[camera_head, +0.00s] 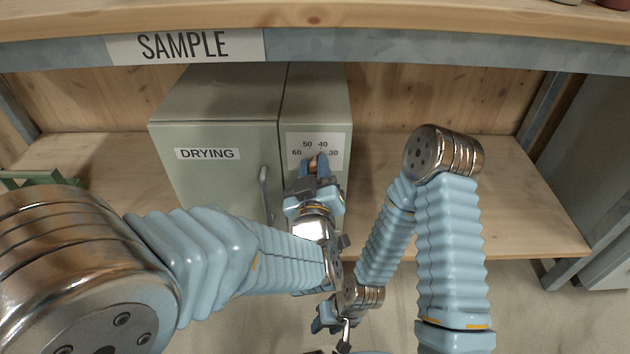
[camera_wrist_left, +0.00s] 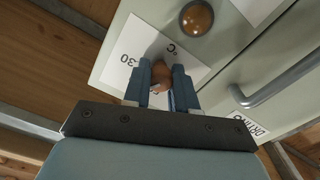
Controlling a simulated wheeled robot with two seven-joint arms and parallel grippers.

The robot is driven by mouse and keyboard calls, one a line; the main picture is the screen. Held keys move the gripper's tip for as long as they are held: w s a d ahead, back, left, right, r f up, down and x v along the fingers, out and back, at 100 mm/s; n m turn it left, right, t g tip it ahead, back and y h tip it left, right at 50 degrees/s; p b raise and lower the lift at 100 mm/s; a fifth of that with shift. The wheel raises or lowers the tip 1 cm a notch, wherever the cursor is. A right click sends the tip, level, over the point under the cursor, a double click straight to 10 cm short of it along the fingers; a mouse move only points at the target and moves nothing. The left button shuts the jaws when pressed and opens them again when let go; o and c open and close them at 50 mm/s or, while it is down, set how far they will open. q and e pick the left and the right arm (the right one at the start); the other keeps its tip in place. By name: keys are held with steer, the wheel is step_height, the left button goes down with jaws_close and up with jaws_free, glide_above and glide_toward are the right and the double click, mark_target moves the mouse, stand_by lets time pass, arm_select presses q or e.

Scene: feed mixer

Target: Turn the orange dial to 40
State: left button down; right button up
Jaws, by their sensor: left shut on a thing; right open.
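The orange dial (camera_wrist_left: 160,78) sits on a white scale plate (camera_head: 331,146) on the front of the grey drying cabinet (camera_head: 225,150). The dial's pointer is hidden. My right gripper (camera_head: 332,326) is low in the head view, below the left one, away from the cabinet.
A metal door handle (camera_head: 265,190) stands out left of the dial. The "SAMPLE" shelf edge (camera_head: 290,47) runs above the cabinet. The wooden shelf (camera_head: 470,200) right of the cabinet is bare.

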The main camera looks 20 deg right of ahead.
arm_select(q)
steer(key=shift+f+n+b, duration=0.1)
steer(key=shift+n+b, duration=0.6)
steer(key=shift+b, duration=0.05)
steer(key=c, duration=0.9)
jaws_free()
steer(key=p+v, duration=0.1)
steer(key=v, duration=1.3)
steer(key=shift+w, duration=0.1)
